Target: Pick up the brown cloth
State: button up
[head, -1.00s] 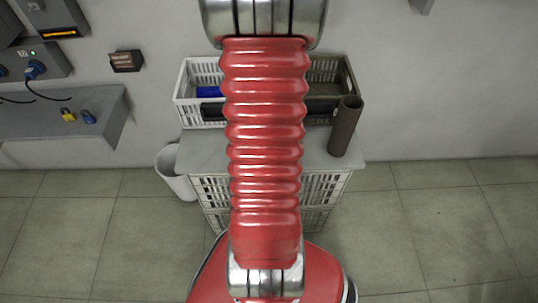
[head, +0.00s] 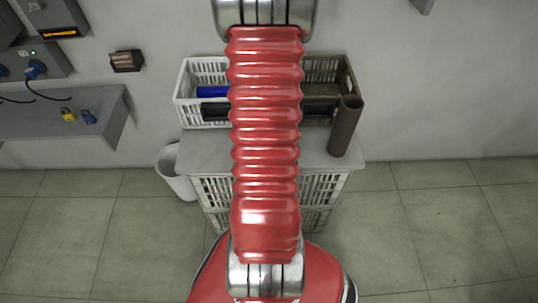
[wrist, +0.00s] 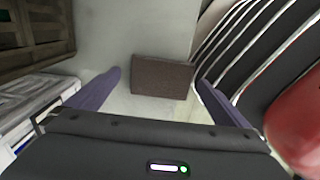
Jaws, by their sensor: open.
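The brown cloth (wrist: 162,77) shows in the wrist view as a flat, dark brown rectangle on the pale grey top. It lies between the tips of my gripper (wrist: 159,79), whose two purple-grey fingers are apart with nothing held. I cannot tell how far above the cloth the fingers are. In the head view my red arm covers the middle of the stand, and neither the cloth nor my gripper shows there.
On the grey-topped stand (head: 203,150) are a white crate (head: 183,97) with a blue item, a dark brown crate (head: 340,72) and an upright brown tube (head: 345,127). A white bin (head: 172,172) stands at left. Floor is clear at right.

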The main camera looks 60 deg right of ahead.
jog(key=c, duration=1.2)
jog(key=shift+r, duration=0.1)
notch_tip(320, 180, up, 10)
jog(key=shift+f, duration=0.1)
dwell(0.4)
dwell(0.3)
